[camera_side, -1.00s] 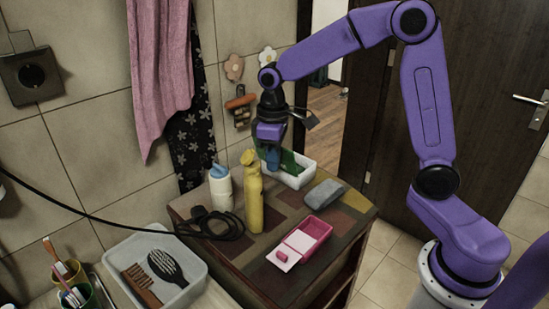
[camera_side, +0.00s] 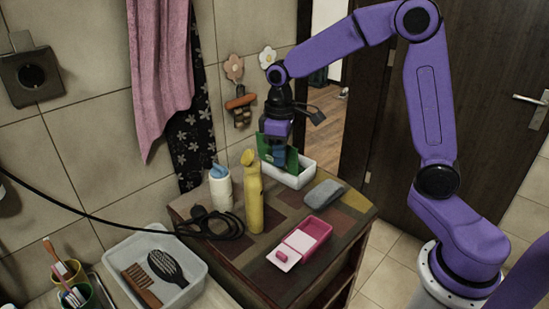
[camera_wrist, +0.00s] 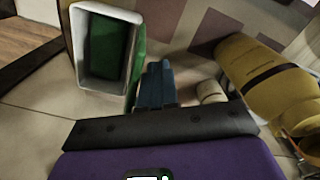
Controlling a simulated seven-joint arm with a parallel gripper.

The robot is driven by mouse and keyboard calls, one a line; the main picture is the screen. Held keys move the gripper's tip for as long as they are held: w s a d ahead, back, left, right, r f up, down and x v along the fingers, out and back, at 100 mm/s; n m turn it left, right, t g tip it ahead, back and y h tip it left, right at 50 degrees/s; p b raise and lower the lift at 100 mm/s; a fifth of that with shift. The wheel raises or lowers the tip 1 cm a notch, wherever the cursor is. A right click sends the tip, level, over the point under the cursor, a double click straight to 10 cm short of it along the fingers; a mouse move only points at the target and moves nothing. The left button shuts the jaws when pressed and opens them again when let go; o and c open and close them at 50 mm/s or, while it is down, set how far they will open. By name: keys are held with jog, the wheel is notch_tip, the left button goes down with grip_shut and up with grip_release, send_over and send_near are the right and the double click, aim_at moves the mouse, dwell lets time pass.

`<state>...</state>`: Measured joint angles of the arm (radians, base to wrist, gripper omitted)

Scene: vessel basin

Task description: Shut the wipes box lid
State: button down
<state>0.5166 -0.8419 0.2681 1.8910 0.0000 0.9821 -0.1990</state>
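The wipes box appears to be the white box (camera_side: 296,183) at the back of the cabinet top. Its green lid (camera_side: 266,149) stands up from the box's left side, so the box is open. In the wrist view the white box (camera_wrist: 85,82) is at upper left, with green showing inside, and the lid (camera_wrist: 136,72) shows as a narrow green strip. My gripper (camera_side: 279,158) is at the lid, its blue fingers partly hidden in the side view. In the wrist view my gripper (camera_wrist: 156,68) has its fingers together, beside the lid; contact is unclear.
A yellow bottle (camera_side: 254,200) and a white bottle (camera_side: 221,190) stand left of the box. A grey block (camera_side: 325,194) and an open pink box (camera_side: 316,229) lie in front. A dark cable (camera_side: 215,224) lies at the cabinet's left. A tray (camera_side: 190,297) holds a brush and comb.

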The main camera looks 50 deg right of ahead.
aim_at(288, 159)
jog(key=shift+d, duration=1.6)
notch_tip(288, 159, up, 8)
dwell(1.0)
jog(key=shift+a, duration=0.1)
jog(key=shift+s+a+f, duration=0.1)
jog(key=shift+s+a, duration=0.15)
jog(key=shift+s, duration=0.05)
jog(key=s+a+f+n, duration=0.1)
jog(key=s+f+n, duration=0.1)
jog(key=s, duration=0.7)
jog(key=s+a+f+n, duration=0.1)
jog(key=s+f+n, duration=0.1)
jog(key=s, duration=0.7)
jog(key=s+a+f+n, duration=0.1)
jog(key=s+f+n, duration=0.1)
jog(key=s, duration=0.7)
jog(key=shift+a+f+n, duration=0.25)
jog(key=shift+f+n, duration=0.05)
jog(key=shift+f, duration=0.5)
